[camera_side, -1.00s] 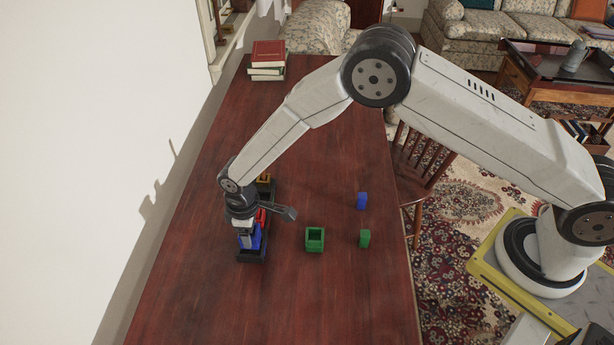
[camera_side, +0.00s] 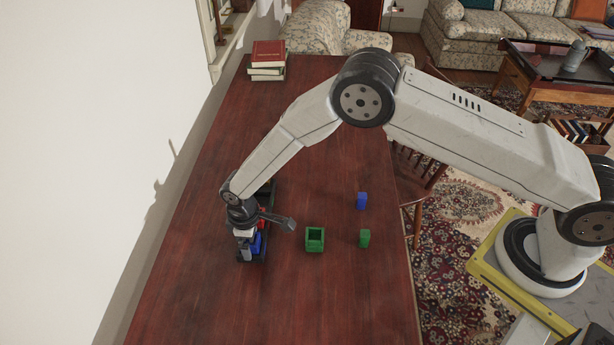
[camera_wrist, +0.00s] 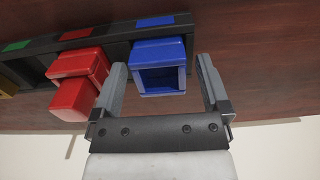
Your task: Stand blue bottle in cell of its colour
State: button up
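A blue open-topped, box-like piece (camera_wrist: 160,52) stands in the blue-marked cell of the dark rack (camera_wrist: 118,42). It also shows in the side view (camera_side: 256,243), partly hidden by my gripper. My gripper (camera_wrist: 161,72) is open, with one finger on each side of this blue piece and gaps visible between. In the side view my gripper (camera_side: 246,248) is at the rack's near end. No clear bottle shape shows, so I cannot tell which blue piece is the bottle.
Red pieces (camera_wrist: 76,88) occupy the neighbouring red-marked cell, close to one finger. A green marker (camera_wrist: 16,46) lies beyond it. Books (camera_side: 268,60) are at the far end.

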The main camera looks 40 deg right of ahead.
jog(key=shift+r, duration=0.2)
notch_tip(320, 180, up, 12)
dwell(0.9)
dwell(0.4)
jog(key=s+d+r+m+t, duration=0.1)
jog(key=s+d+r+m, duration=0.1)
jog(key=d+r, duration=0.35)
jog(key=s+d+r+m, duration=0.2)
jog(key=s+d, duration=0.1)
jog(key=d, duration=0.5)
jog(key=s+d+r+m+t, duration=0.1)
jog(key=s+d+r+m, duration=0.2)
jog(key=s+d, duration=0.8)
jog(key=shift+s+m+t, duration=0.3)
jog(key=shift+s+m, duration=0.7)
jog(key=shift+s, duration=0.15)
